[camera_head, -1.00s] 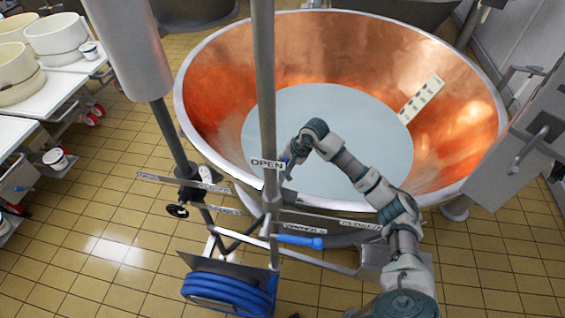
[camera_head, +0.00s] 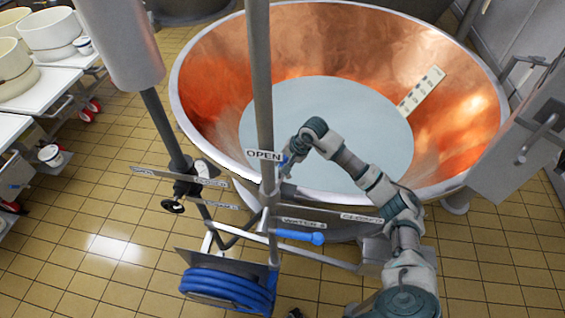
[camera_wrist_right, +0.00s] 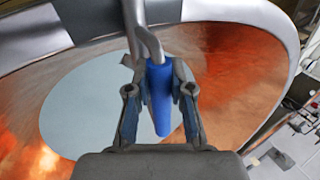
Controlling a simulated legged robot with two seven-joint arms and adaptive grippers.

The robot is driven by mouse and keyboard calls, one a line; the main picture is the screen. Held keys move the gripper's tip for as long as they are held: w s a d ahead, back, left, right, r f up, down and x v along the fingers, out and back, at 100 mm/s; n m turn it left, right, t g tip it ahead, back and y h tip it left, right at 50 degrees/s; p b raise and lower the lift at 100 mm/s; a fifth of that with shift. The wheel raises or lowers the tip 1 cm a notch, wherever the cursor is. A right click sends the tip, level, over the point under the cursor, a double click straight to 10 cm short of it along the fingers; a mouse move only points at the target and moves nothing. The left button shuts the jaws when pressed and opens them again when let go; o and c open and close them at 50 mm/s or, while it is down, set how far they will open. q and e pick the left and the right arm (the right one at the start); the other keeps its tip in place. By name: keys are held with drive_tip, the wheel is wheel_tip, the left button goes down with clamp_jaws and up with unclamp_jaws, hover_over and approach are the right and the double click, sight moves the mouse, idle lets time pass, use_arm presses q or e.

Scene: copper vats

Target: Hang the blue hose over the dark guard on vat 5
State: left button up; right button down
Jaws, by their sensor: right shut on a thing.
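The blue hose (camera_head: 228,288) hangs in a coil at the dark guard (camera_head: 226,263), a dark plate low in front of the copper vat (camera_head: 330,50). My right gripper (camera_head: 284,164) is well above the hose, beside the upright grey pipe (camera_head: 263,90) and near the vat's front rim. In the right wrist view my right gripper (camera_wrist_right: 158,92) is shut on a blue handle (camera_wrist_right: 158,85) at the end of a bent grey rod. The grip is mostly hidden in the head view. My left gripper is not in view.
An OPEN sign (camera_head: 264,155) is on the pipe. A second blue handle (camera_head: 300,236) sticks out to the right below it, near label plates. A black handwheel (camera_head: 173,206) is at left. White tables with tubs stand far left; tiled floor lies between.

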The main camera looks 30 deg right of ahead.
drive_tip(key=shift+d+f, duration=0.1)
drive_tip(key=shift+d, duration=0.05)
drive_tip(key=shift+s+a+f+b, duration=0.1)
drive_tip(key=shift+a+f+b, duration=0.1)
drive_tip(key=shift+f+b, duration=0.1)
idle(0.3)
drive_tip(key=c, duration=1)
unclamp_jaws()
drive_tip(key=shift+o, duration=0.2)
drive_tip(key=shift+d, duration=0.1)
drive_tip(key=v, duration=1.1)
drive_tip(key=shift+r, duration=0.35)
